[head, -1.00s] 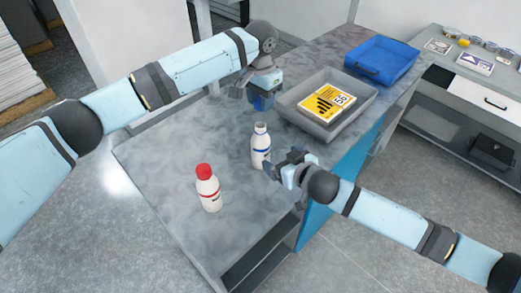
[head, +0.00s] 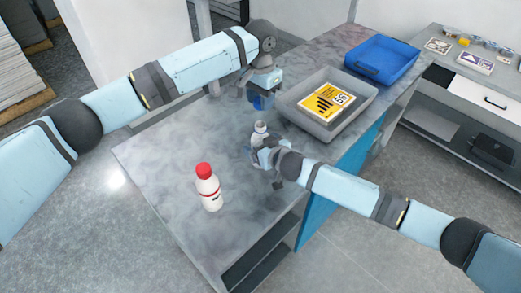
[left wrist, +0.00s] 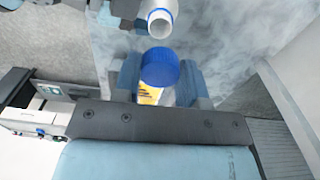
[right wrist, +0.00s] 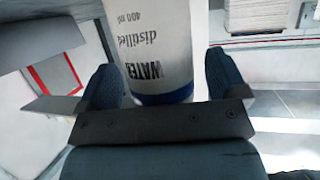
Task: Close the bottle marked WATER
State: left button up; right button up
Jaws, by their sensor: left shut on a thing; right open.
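The white WATER bottle (head: 260,128) stands upright on the grey table, its neck uncapped. Its open mouth also shows in the left wrist view (left wrist: 160,22), and its label and blue base band show in the right wrist view (right wrist: 155,45). My left gripper (head: 262,102) is shut on a blue cap (left wrist: 160,68) and holds it above the table, behind the bottle in the head view and apart from its mouth. My right gripper (head: 262,153) is open, with its fingers (right wrist: 160,80) on either side of the bottle. It partly hides the bottle in the head view.
A second white bottle with a red cap (head: 204,171) stands at the front left of the table (head: 165,165). A grey tray (head: 304,119) holding a yellow-labelled package (head: 327,100) and a blue tray (head: 383,66) lie further back.

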jog(key=shift+w+a+f, duration=0.1)
jog(key=shift+w+a, duration=0.1)
jog(key=shift+w, duration=0.05)
jog(key=shift+c, duration=0.2)
jog(key=c, duration=1.3)
pick_arm(q)
jog(key=shift+f, duration=2.5)
jog(key=shift+f, duration=0.9)
jog(key=shift+f, duration=0.55)
